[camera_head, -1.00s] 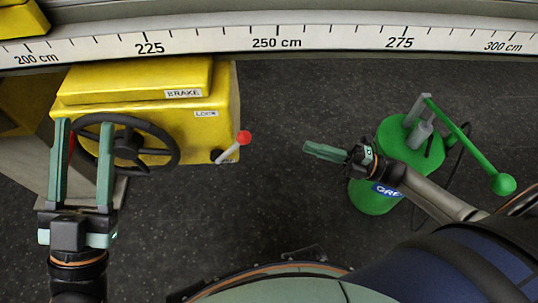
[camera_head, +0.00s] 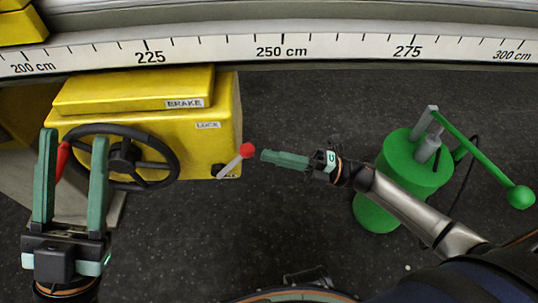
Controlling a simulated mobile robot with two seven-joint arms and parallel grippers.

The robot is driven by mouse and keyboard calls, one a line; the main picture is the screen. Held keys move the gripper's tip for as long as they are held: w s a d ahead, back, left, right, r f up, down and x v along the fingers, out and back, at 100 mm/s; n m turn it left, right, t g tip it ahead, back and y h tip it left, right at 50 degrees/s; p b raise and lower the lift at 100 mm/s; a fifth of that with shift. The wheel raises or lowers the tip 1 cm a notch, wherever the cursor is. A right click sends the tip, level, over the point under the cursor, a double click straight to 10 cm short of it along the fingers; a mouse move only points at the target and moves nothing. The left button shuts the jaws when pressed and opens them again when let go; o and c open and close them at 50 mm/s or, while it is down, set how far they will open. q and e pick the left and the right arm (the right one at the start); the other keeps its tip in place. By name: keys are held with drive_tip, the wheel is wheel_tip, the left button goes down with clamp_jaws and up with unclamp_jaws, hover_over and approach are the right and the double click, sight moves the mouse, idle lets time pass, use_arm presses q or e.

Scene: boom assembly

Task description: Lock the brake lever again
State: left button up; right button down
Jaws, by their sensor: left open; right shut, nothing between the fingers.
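The brake lever (camera_head: 233,162) is a short grey rod with a red ball knob (camera_head: 248,150). It sits at the lower right corner of the yellow brake box (camera_head: 215,135) and tilts up to the right. A "LOCK" label is on the box above it. My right gripper (camera_head: 264,156) is shut and empty, with its fingertips just right of the red knob and a small gap between them. My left gripper (camera_head: 72,140) is open, its fingers reaching up over the left part of the black handwheel (camera_head: 124,160). A red part (camera_head: 63,160) shows between its fingers.
A green grease pump (camera_head: 375,210) with a long green handle (camera_head: 475,155) stands at the right, behind my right forearm. A ruler-marked rail (camera_head: 330,50) runs across the top.

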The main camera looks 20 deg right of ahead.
drive_tip(key=shift+w+a+r, duration=0.15)
drive_tip(key=shift+w+a, duration=0.15)
drive_tip(key=shift+a, duration=0.3)
